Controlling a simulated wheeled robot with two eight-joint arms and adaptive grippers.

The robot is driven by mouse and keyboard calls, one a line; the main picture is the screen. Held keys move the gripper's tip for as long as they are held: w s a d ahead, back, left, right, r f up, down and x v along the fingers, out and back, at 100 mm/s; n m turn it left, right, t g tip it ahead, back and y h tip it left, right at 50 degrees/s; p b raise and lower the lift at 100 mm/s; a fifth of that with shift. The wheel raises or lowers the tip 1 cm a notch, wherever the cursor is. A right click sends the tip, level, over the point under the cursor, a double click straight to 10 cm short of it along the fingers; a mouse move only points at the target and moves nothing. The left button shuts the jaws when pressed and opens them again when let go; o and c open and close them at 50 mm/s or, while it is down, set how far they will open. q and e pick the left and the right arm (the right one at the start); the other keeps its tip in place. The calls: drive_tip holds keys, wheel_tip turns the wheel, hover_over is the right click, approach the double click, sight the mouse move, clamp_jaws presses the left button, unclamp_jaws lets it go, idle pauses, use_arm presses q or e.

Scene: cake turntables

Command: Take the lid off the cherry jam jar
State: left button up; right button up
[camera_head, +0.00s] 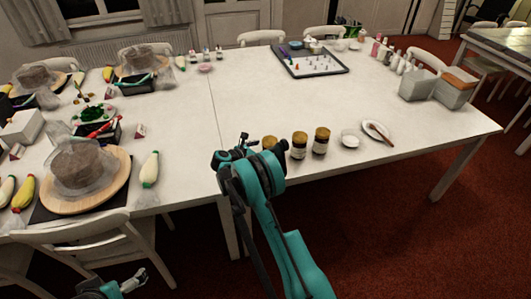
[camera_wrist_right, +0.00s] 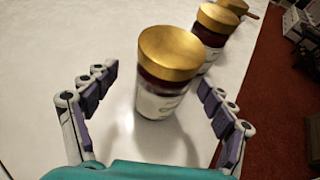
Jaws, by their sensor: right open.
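Three jars with gold lids and white labels stand upright near the table's front edge; I cannot read which is cherry. The nearest jar (camera_wrist_right: 163,85) has dark red contents and its gold lid (camera_wrist_right: 171,52) on. In the head view this jar (camera_head: 269,143) is the leftmost, partly hidden by my arm. My right gripper (camera_wrist_right: 157,78) is open, with its fingers on either side of this jar, and no contact shows. It also shows at the table's edge in the head view (camera_head: 241,150). My left gripper (camera_head: 134,281) is low at the bottom left, away from the table; its opening is unclear.
The second jar (camera_head: 299,146) and third jar (camera_head: 321,141) stand close to the right. Beyond them are a small white bowl (camera_head: 350,139) and a plate (camera_head: 378,133) with a wooden spoon. Cake turntables (camera_head: 113,187) fill the left table. The table middle is clear.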

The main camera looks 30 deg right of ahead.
drive_tip(key=b+x, duration=0.1)
drive_tip(key=x, duration=0.2)
drive_tip(key=b+x, duration=0.1)
drive_tip(key=x, duration=0.3)
drive_tip(key=shift+s+f+b, duration=0.1)
drive_tip(key=shift+s+b, duration=0.15)
drive_tip(key=shift+b, duration=0.05)
drive_tip(key=shift+c, duration=0.3)
clamp_jaws()
